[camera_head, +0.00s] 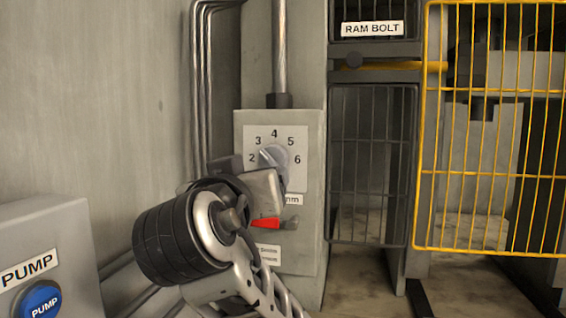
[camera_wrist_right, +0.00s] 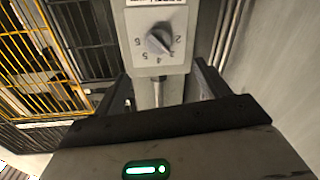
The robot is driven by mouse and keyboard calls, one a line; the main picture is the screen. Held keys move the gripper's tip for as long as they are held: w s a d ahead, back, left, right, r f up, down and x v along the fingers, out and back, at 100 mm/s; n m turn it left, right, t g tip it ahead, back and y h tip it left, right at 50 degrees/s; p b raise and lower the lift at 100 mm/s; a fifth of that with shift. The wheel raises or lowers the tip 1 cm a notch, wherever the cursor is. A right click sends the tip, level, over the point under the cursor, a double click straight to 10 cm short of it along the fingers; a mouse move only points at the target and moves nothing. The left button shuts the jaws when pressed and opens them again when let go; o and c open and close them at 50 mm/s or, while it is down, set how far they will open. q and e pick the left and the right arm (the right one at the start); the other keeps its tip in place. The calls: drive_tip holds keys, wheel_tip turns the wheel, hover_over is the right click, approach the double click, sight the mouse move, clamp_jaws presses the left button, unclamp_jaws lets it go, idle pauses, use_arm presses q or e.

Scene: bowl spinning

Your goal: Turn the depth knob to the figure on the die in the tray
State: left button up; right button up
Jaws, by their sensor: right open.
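The depth knob (camera_head: 274,156) is a grey dial on the front of a grey box, with figures from 2 to 6 visible around it. It also shows upside down in the right wrist view (camera_wrist_right: 158,39). Its pointer looks turned towards the upper left of the dial, at about 3 or between 3 and 4. My right gripper (camera_head: 250,172) is in front of the box, at the lower left of the knob, and partly covers the dial's lower part. In the right wrist view its fingers are apart, with the knob beyond them. The die, the tray and my left gripper are not in view.
A yellow mesh guard (camera_head: 490,130) and a dark mesh panel (camera_head: 368,165) stand to the right. A blue PUMP button (camera_head: 39,299) is at the lower left. Pipes run up behind the box.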

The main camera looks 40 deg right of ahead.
sight(272, 164)
drive_tip(key=p+x, duration=0.1)
drive_tip(key=x, duration=0.3)
drive_tip(key=p+x, duration=0.1)
drive_tip(key=x, duration=0.4)
drive_tip(key=p+x, duration=0.1)
drive_tip(key=x, duration=0.3)
drive_tip(key=shift+d+r, duration=0.1)
drive_tip(key=shift+d, duration=0.45)
drive_tip(key=shift+w+d+p, duration=0.3)
drive_tip(key=shift+w, duration=0.1)
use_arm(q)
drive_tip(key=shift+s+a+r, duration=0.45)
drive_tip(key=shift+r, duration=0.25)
use_arm(e)
drive_tip(key=c, duration=1)
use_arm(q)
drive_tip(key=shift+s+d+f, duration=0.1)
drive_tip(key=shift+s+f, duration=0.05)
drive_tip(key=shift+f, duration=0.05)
use_arm(e)
drive_tip(key=shift+o, duration=0.2)
